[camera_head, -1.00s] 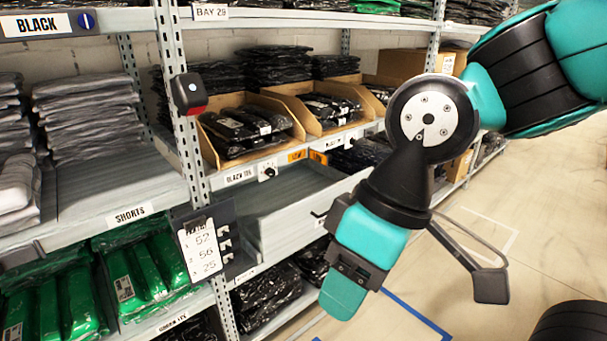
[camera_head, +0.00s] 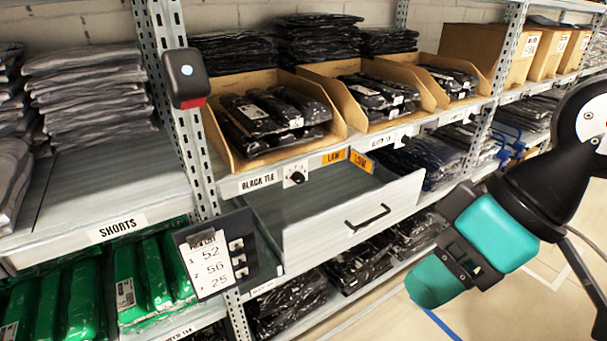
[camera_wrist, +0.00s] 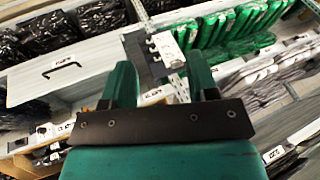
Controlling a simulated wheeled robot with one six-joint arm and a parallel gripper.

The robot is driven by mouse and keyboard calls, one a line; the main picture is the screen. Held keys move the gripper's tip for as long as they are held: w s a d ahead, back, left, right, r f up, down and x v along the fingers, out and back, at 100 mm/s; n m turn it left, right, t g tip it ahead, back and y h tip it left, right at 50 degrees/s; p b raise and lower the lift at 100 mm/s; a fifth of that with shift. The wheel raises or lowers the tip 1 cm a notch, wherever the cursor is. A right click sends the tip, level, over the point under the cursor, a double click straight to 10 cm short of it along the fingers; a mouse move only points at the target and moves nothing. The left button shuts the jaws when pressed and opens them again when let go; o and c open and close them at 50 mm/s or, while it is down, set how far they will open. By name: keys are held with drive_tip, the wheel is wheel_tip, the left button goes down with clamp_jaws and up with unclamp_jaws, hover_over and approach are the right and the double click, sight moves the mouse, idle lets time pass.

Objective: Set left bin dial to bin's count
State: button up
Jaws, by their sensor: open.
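The left cardboard bin (camera_head: 333,125) sits on the shelf in the head view and holds several black packs (camera_head: 270,118). Below it on the shelf edge, right of the BLACK TEE label (camera_head: 258,181), is a small black dial (camera_head: 297,174) with a light pointer. The dial's setting is too small to read. My gripper (camera_head: 440,280) is at the right in the head view, well apart from the dial. In the wrist view my gripper's two green fingers (camera_wrist: 162,88) stand apart with nothing between them.
A pulled-out grey drawer (camera_head: 340,238) juts out under the bins. A pick-list board (camera_head: 212,265) reading 52, 56, 25 hangs on the upright. More bins (camera_head: 420,98) stand to the right. Open floor lies at lower right.

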drive_tip(key=w+a+f+n+t+y+b, duration=0.1)
drive_tip(key=w+a+f+n+y+b, duration=0.25)
drive_tip(key=w+a+f+b, duration=0.2)
drive_tip(key=m+t+y+b, duration=0.2)
drive_tip(key=m+t+b, duration=0.3)
drive_tip(key=t+b, duration=0.65)
approach(301, 180)
drive_tip(key=w+a+t+p, duration=0.1)
drive_tip(key=w+a+p, duration=0.1)
drive_tip(key=p, duration=0.8)
drive_tip(key=w+a+t+h+p, duration=0.1)
drive_tip(key=w+a+p, duration=0.1)
drive_tip(key=p, duration=0.9)
drive_tip(key=shift+w+a+f, duration=0.15)
drive_tip(key=shift+w+a, duration=0.15)
drive_tip(key=shift+w+a+f+p, duration=0.2)
drive_tip(key=shift+w+a+p, duration=0.2)
drive_tip(key=shift+w+p, duration=0.3)
drive_tip(key=shift+w+a+f+p, duration=0.25)
drive_tip(key=shift+w+a+p, duration=0.15)
drive_tip(key=shift+w+p, duration=0.25)
drive_tip(key=shift+s, duration=0.1)
drive_tip(key=shift+c, duration=0.2)
drive_tip(key=c, duration=0.9)
